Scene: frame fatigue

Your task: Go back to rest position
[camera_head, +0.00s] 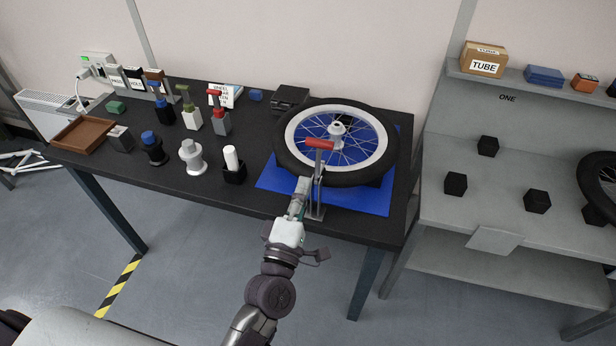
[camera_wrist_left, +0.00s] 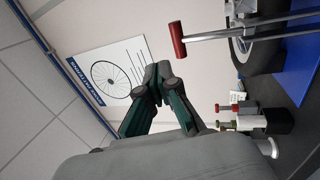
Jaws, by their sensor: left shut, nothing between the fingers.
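My left gripper (camera_head: 302,186) reaches in from the bottom of the head view to the front edge of the black workbench (camera_head: 120,165). It is beside a metal toggle clamp with a red handle (camera_head: 319,143), and I cannot tell whether they touch. In the left wrist view the green and dark fingers (camera_wrist_left: 155,78) meet at their tips with nothing between them. The clamp's red handle (camera_wrist_left: 177,40) shows just right of the tips there. A spoked wheel (camera_head: 374,177) with a black tyre lies on a blue mat (camera_head: 283,180) behind the clamp. My right gripper is not in view.
A grey shelf (camera_head: 460,218) with black blocks and another wheel (camera_head: 604,185) is at right. The floor before the bench looks clear.

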